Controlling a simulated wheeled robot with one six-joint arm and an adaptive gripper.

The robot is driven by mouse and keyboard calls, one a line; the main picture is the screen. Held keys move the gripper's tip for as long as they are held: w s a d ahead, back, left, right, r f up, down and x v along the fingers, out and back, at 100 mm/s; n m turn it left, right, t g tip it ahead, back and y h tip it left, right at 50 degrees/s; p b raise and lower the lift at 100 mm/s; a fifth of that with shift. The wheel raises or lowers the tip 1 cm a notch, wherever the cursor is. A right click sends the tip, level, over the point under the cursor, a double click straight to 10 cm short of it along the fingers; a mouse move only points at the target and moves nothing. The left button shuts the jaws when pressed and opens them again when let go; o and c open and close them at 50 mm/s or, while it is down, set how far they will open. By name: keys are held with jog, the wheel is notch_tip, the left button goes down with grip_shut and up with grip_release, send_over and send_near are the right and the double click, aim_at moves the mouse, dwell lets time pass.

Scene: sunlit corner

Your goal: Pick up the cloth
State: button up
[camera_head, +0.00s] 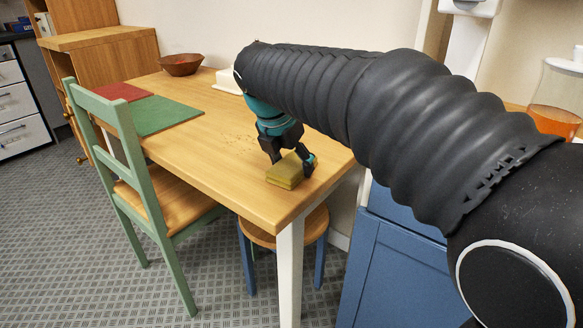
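A folded yellow-olive cloth (284,174) lies near the front right corner of the wooden table (215,170). It looks like a small flat stack. My gripper (291,164) points down right at the cloth, with its dark fingers spread apart. One finger is at the cloth's back left and the other at its right side. The cloth appears to rest on the table top. The fingers hide part of its back edge, and I cannot tell whether they touch it.
A green mat (160,115) and a red mat (118,91) lie on the table's left side. A brown bowl (181,65) stands at the back. A green chair (150,190) and a stool (300,229) are by the table. A blue cabinet (400,265) stands at right.

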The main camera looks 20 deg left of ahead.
aim_at(291, 164)
jog(key=c, duration=0.3)
notch_tip(291, 164, up, 10)
jog(key=p, duration=0.2)
dwell(0.3)
